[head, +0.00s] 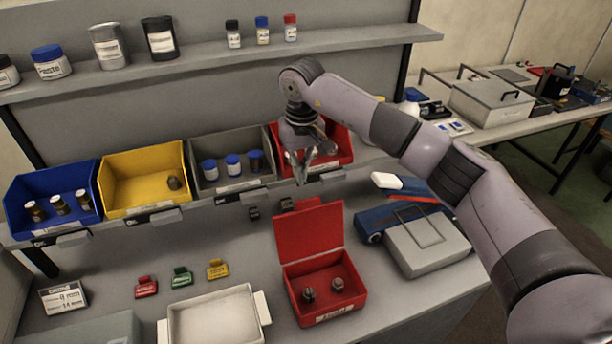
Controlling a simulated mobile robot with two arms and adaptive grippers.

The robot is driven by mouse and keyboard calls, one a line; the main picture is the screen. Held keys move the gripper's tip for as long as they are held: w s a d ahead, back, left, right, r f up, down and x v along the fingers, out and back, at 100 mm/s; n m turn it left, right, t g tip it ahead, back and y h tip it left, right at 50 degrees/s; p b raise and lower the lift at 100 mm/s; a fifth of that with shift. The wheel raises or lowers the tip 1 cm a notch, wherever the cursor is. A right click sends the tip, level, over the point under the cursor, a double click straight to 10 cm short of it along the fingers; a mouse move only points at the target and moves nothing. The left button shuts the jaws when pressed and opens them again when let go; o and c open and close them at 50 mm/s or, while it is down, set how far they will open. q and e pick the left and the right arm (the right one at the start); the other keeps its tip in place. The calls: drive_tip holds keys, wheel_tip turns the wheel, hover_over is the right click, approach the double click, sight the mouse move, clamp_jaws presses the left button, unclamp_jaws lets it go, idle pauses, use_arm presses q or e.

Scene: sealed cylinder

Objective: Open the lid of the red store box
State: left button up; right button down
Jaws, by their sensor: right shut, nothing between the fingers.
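The red store box (335,308) stands on the workbench, right of the picture's middle. Its red lid (308,234) stands upright at the back edge, so the box is open. Two small dark metal pieces lie inside the box. My right gripper (301,178) is shut and empty. It hangs above and behind the raised lid, in front of the red bin (343,138) on the lower shelf, and hides part of that bin. It is apart from the lid. My left gripper is not in view.
Blue (28,190), yellow (120,170) and grey bins line the lower shelf. A white tray (262,305) stands left of the box. A grey case (440,245) stands to its right. Small red, green and yellow items lie at the left.

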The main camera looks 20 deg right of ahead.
use_arm(q)
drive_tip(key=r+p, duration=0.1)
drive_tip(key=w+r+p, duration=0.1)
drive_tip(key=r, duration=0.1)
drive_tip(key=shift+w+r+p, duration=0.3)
drive_tip(key=shift+p, duration=0.1)
use_arm(e)
drive_tip(key=s, duration=0.3)
drive_tip(key=shift+s+f, duration=0.35)
drive_tip(key=shift+f, duration=0.05)
